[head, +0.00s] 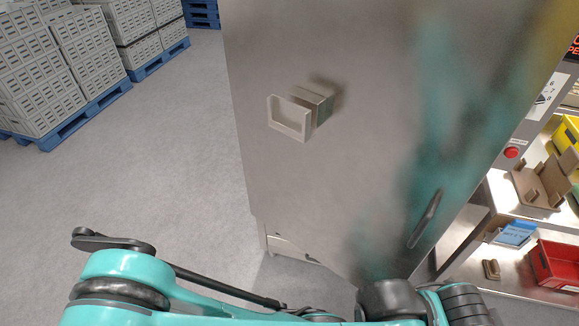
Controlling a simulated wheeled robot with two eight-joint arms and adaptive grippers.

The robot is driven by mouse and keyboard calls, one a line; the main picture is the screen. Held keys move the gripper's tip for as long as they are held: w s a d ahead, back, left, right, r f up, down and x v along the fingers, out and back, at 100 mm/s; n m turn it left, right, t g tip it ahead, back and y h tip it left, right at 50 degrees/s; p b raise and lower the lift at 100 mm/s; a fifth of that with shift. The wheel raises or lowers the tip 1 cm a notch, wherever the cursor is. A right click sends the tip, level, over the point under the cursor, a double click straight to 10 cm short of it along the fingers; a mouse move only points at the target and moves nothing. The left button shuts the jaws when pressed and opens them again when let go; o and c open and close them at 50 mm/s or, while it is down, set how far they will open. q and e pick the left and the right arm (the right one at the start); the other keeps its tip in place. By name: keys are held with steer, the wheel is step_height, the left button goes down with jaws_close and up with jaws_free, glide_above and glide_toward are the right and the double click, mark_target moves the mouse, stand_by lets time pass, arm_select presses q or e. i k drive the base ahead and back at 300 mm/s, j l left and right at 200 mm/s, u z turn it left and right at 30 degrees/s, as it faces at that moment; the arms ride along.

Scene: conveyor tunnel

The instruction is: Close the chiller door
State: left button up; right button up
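The chiller door seems to be the large brushed-metal panel (370,60) that fills the middle of the head view. It stands upright at an angle, and I cannot tell how far open it is. A pale U-shaped bracket (290,120) on a small block sticks out from its upper left part. A dark slim piece (426,218) shows near its lower right edge; I cannot tell whether it is a handle. A teal blur on the panel looks like a reflection of my arm. My teal and black arm parts cross the bottom, but I can make out no gripper fingers.
At right, a lit workstation holds a cardboard box (545,185), a red bin (555,265), a blue box (517,234) and a yellow bin (567,133). A red button (511,152) sits beside them. Stacked cartons (90,60) stand on blue pallets at upper left. Grey floor (180,150) is clear left of the panel.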

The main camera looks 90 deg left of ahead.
mark_target(423, 96)
steer(key=u, duration=2.65)
